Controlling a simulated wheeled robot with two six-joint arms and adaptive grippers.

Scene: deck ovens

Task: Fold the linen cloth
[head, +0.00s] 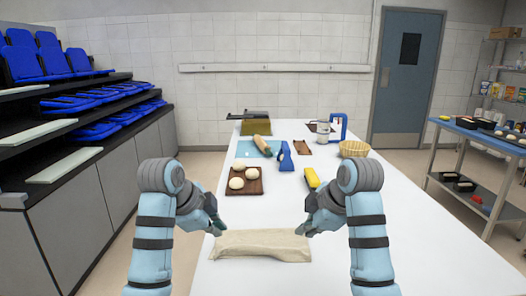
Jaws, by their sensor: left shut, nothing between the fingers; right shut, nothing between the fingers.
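The linen cloth (262,246) is a beige, long narrow strip lying across the near part of the white table. Its surface looks slightly wrinkled, and I cannot tell how many layers it has. My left gripper (217,230) is shut and empty near the cloth's upper left corner. My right gripper (301,232) is shut and empty near its upper right corner. I cannot tell whether either fingertip touches the cloth.
The white table (420,262) is clear to the right. Beyond the cloth are a brown board (258,190) with dough balls (237,183), a yellow-handled item (312,178), a blue tool (286,157), a rolling pin (262,145) and a basket (354,149).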

